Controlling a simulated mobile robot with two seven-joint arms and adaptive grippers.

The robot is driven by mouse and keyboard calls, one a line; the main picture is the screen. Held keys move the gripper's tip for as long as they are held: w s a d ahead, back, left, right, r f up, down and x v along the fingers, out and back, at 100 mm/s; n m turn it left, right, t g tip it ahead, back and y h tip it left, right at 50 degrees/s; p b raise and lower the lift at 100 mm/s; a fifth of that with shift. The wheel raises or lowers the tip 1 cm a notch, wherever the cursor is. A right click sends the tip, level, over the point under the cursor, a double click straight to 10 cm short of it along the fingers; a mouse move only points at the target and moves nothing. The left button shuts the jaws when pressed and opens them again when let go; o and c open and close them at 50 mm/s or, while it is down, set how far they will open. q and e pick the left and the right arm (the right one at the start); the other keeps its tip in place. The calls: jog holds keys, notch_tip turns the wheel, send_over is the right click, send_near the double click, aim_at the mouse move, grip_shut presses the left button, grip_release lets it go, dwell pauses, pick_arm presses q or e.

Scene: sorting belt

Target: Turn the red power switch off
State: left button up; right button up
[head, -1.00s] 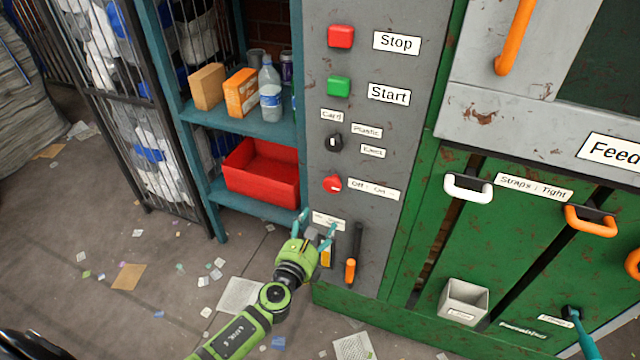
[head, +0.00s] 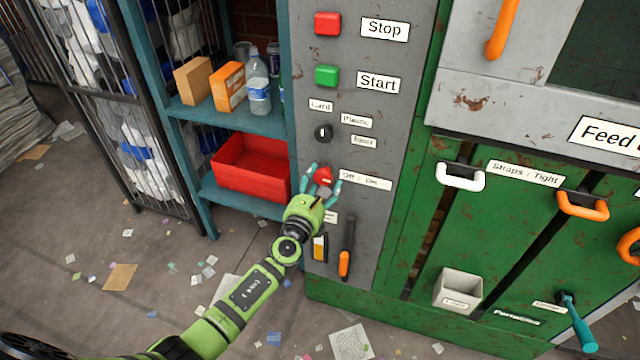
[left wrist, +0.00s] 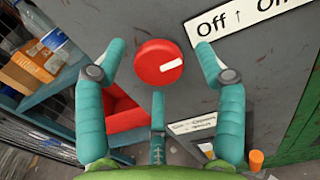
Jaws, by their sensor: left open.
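The red power switch (head: 323,174) is a round knob low on the grey panel, beside an Off/On label (head: 367,181). In the left wrist view the knob (left wrist: 153,60) has a white mark pointing right and slightly up. The label (left wrist: 250,22) sits above and right of it. My left gripper (head: 322,183) is open in front of the knob. In the wrist view its teal fingers stand left, right and below the knob, with visible gaps. Whether any finger touches it I cannot tell. My right gripper is not in view.
Above the switch are a black selector (head: 323,132), a green Start button (head: 327,76) and a red Stop button (head: 327,23). An orange-tipped lever (head: 345,262) is below right. A shelf with a red bin (head: 250,167) stands close on the left.

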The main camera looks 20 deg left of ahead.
pick_arm(q)
jog(key=c, duration=1.1)
jog(key=shift+c, duration=0.2)
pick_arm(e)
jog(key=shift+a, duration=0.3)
pick_arm(q)
jog(key=shift+s, duration=0.1)
